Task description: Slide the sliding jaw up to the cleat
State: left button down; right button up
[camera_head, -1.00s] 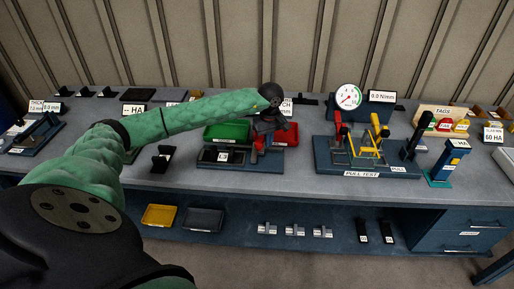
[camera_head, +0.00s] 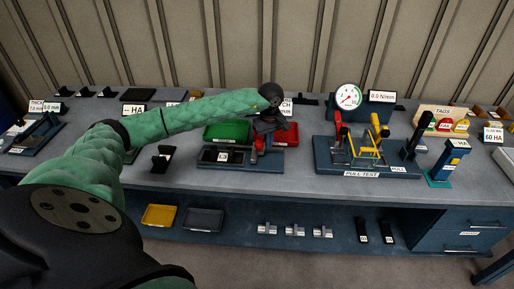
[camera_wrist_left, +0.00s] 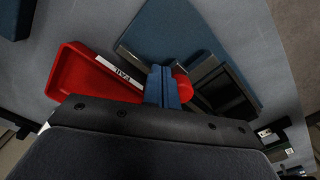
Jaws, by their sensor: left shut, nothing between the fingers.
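The low blue fixture (camera_head: 210,164) stands at the front middle of the bench, with a dark frame and a small white label on it. A red part (camera_head: 259,143), apparently the sliding jaw's handle, rises at its right end. It also shows in the wrist view as a rounded red end (camera_wrist_left: 183,85) beside a blue upright shape (camera_wrist_left: 162,88). I cannot make out the cleat. My left gripper (camera_head: 262,132) is shut and empty, pointing down at the red part. The gripper hides part of this end, and I cannot tell whether they touch. My right gripper is not in view.
A green tray (camera_head: 228,130) and a red tray (camera_head: 289,135) lie behind the fixture. The pull-test stand (camera_head: 322,165), with a dial and red and yellow handles, is to the right. A black stand (camera_head: 161,160) is to the left. Bench in front is clear.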

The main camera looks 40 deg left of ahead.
pick_arm(q)
jog(key=shift+f+b, duration=1.05)
jog(key=shift+f, duration=0.1)
jog(key=shift+s+a+b, duration=0.45)
jog(key=shift+s+a, duration=0.15)
jog(key=shift+a, duration=0.4)
jog(key=shift+s+a+b, duration=0.5)
jog(key=shift+s+a, duration=0.15)
jog(key=shift+a, duration=0.35)
jog(key=shift+s+a+b, duration=0.45)
jog(key=shift+s+a, duration=0.15)
jog(key=shift+a, duration=0.4)
dwell(1.3)
jog(key=shift+w+d+b, duration=0.1)
jog(key=shift+d+b, duration=0.1)
jog(key=shift+b, duration=0.15)
jog(key=shift+r, duration=0.15)
dwell(0.4)
notch_tip(320, 180, up, 9)
jog(key=p, duration=0.2)
dwell(1.0)
